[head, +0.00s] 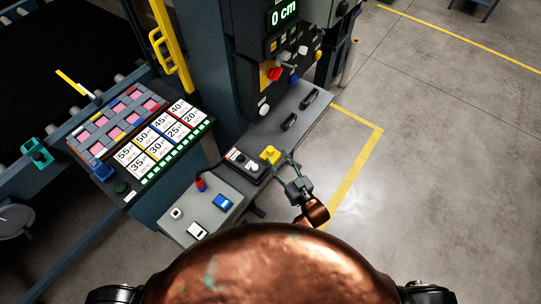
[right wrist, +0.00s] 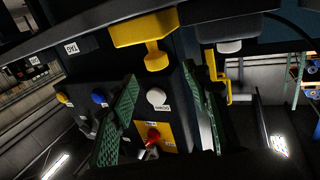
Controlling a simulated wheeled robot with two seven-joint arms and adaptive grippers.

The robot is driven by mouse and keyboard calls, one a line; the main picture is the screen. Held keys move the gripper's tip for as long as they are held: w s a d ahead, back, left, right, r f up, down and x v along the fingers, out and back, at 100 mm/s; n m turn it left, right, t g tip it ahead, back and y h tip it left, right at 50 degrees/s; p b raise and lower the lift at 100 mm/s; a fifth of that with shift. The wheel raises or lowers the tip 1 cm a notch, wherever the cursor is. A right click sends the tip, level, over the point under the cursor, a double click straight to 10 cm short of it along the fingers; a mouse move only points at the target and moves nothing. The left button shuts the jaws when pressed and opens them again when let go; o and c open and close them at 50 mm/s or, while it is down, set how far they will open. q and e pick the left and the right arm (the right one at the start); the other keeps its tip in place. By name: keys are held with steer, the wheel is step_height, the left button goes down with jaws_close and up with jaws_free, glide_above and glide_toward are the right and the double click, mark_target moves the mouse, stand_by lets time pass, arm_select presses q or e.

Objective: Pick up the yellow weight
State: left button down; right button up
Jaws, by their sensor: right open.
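The yellow weight (head: 270,154) is a small block with a knob, standing on the grey shelf (head: 290,120) of the press in the head view. In the right wrist view the yellow weight (right wrist: 145,31) shows upside down at the top, with its knob hanging down in the picture. My right gripper (head: 279,163) is open and empty, just beside the weight on the near right side. In the right wrist view its two green-padded fingers (right wrist: 160,74) stand apart, with the weight's knob showing beyond and between the tips. Contact cannot be made out. My left gripper is not in view.
A black block with a white knob (head: 252,166) stands close left of the weight. A grey box with switches (head: 204,207) and a panel of number cards (head: 160,140) lie further left. Two black handles (head: 289,121) sit behind on the shelf. Open floor lies to the right.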

mark_target(270, 148)
steer(key=shift+x, duration=1)
steer(key=x, duration=0.3)
steer(key=shift+w+f, duration=0.1)
steer(key=shift+w, duration=0.2)
steer(key=shift+w+a, duration=0.2)
steer(key=shift+w, duration=0.15)
steer(key=shift+f, duration=0.1)
steer(key=c, duration=0.8)
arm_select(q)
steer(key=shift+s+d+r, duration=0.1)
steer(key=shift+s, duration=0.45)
arm_select(e)
jaws_close()
steer(key=shift+w+r, duration=0.1)
steer(key=shift+r, duration=0.2)
